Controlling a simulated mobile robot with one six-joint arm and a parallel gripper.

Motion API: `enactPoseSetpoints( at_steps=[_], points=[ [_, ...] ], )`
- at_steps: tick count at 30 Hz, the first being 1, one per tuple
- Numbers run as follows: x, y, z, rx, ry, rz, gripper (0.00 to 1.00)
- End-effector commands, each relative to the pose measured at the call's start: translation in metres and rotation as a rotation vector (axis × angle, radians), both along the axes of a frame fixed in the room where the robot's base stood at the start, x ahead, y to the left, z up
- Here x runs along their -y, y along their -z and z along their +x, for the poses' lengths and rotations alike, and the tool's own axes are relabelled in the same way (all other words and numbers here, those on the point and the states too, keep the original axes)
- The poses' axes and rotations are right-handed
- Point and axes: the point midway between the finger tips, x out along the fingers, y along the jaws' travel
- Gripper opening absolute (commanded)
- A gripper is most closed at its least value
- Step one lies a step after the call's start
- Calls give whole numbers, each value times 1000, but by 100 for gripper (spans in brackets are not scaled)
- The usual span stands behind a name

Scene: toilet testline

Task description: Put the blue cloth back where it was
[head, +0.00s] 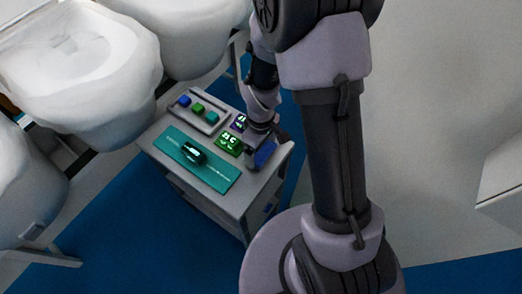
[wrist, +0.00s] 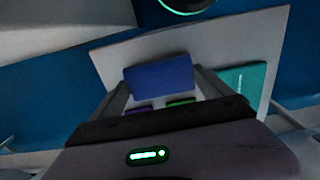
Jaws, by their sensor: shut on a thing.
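The blue cloth (head: 265,153) is at the right end of the cart top in the head view, a folded dark blue piece. In the wrist view the cloth (wrist: 160,77) lies between the two fingers of my gripper (wrist: 161,84), which is shut on it. My gripper (head: 257,150) is low at the cart's right side in the head view and hides part of the cloth. I cannot tell whether the cloth touches the cart top. A green marked square (head: 228,143) and a purple marked square (head: 240,122) lie left of the gripper.
The grey cart (head: 245,205) carries a teal mat (head: 215,176) with a dark device (head: 194,152) on it. A tray (head: 190,118) at the back holds small blue, green and teal items. White toilets (head: 90,90) stand at left; a pale wall (head: 440,120) is at right.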

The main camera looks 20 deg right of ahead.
Motion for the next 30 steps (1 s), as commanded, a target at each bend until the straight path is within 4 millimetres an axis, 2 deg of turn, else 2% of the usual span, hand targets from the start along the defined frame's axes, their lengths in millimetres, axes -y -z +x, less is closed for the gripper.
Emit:
enactPoseSetpoints(
  at_steps=[9,10,11,12,19,22,27,30],
  points=[
    [-1,5,0,1,1,1,52],
    [0,5,0,1,1,1,92],
    [0,4,0,1,1,1,98],
    [-1,4,0,1,1,1,100],
    [-1,-1,0,1,1,0,100],
    [-1,-20,1,4,1,0,100],
    [-1,-72,1,5,1,0,100],
    [-1,-97,1,5,1,0,100]
  ],
)
